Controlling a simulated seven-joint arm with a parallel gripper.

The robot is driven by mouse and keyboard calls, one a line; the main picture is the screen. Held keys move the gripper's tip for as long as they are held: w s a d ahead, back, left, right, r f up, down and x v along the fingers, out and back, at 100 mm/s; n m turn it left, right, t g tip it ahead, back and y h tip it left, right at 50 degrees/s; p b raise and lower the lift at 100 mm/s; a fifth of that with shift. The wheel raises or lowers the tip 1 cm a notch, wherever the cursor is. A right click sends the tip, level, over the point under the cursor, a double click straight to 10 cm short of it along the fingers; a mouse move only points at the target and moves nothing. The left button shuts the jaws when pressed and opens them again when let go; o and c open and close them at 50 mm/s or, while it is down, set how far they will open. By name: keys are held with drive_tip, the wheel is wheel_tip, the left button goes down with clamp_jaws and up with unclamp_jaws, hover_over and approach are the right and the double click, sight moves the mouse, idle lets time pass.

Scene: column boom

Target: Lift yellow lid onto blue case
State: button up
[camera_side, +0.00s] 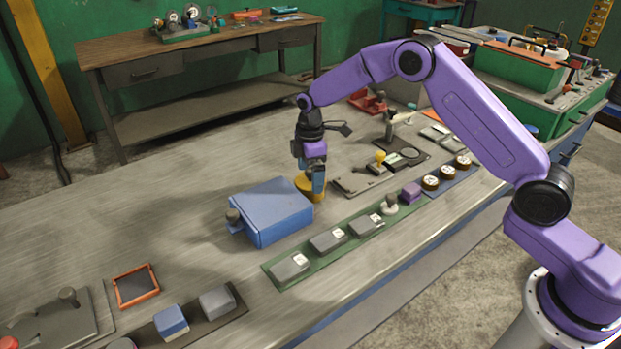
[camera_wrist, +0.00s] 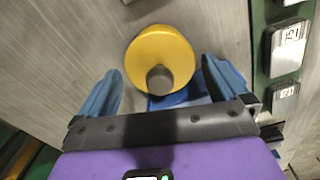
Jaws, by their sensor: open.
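The yellow lid (camera_side: 305,186) is a round disc beside the right end of the blue case (camera_side: 272,212); I cannot tell whether they touch. In the wrist view the lid (camera_wrist: 146,50) has a dark round knob and lies just beyond my gripper's fingers. The blue case is a box on the bench with a grey knob at its left end. My gripper (camera_side: 319,182) points down over the lid and partly hides it. In the wrist view my gripper (camera_wrist: 164,85) has its two blue fingers wide apart, with nothing held between them.
A green strip (camera_side: 330,252) with several grey blocks lies in front of the case. A dark fixture plate (camera_side: 352,184) with a yellow-knobbed lever is right of the lid. An orange-rimmed tray (camera_side: 136,286) sits at the left front. The bench left of the case is clear.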

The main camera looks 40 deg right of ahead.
drive_tip(key=shift+c, duration=0.3)
drive_tip(key=c, duration=0.7)
drive_tip(key=shift+c, duration=0.2)
drive_tip(key=shift+r, duration=0.15)
